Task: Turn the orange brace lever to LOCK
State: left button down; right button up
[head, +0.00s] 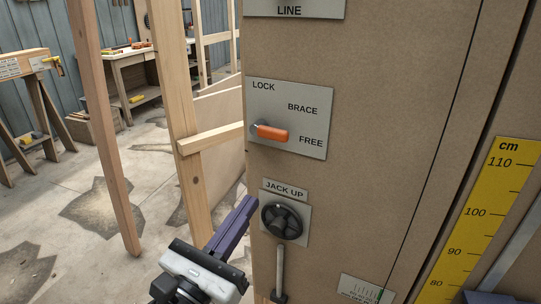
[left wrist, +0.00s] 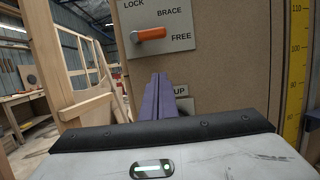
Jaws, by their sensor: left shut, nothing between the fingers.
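The orange brace lever (head: 272,132) sits on a grey plate (head: 290,145) marked LOCK, BRACE and FREE, on a tan board. Its handle points right, towards the FREE label, from a grey pivot at its left end. It also shows in the left wrist view (left wrist: 150,34), above the fingers. My left gripper (head: 245,205) is shut and empty, with purple fingers pointing up and right. In the head view its fingertips are below and left of the lever, apart from it, near the JACK UP plate. My right gripper is not in view.
A black JACK UP knob (head: 282,220) with a hanging crank is just right of my left fingers. A wooden post (head: 180,120) with a short crosspiece (head: 210,138) stands left of the board. A yellow cm scale (head: 480,220) is at right. Workbenches stand behind.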

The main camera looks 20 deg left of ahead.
aim_at(270, 131)
pick_arm(q)
jog(key=w+r+p, duration=0.1)
jog(key=w+r, duration=0.1)
jog(key=w, duration=0.1)
jog(key=w+d+r+p, duration=0.1)
jog(key=w+r, duration=0.1)
jog(key=w, duration=0.1)
jog(key=w+r+p, duration=0.2)
jog(key=w, duration=0.1)
jog(key=shift+w+d+r, duration=0.15)
jog(key=shift+w+d, duration=0.15)
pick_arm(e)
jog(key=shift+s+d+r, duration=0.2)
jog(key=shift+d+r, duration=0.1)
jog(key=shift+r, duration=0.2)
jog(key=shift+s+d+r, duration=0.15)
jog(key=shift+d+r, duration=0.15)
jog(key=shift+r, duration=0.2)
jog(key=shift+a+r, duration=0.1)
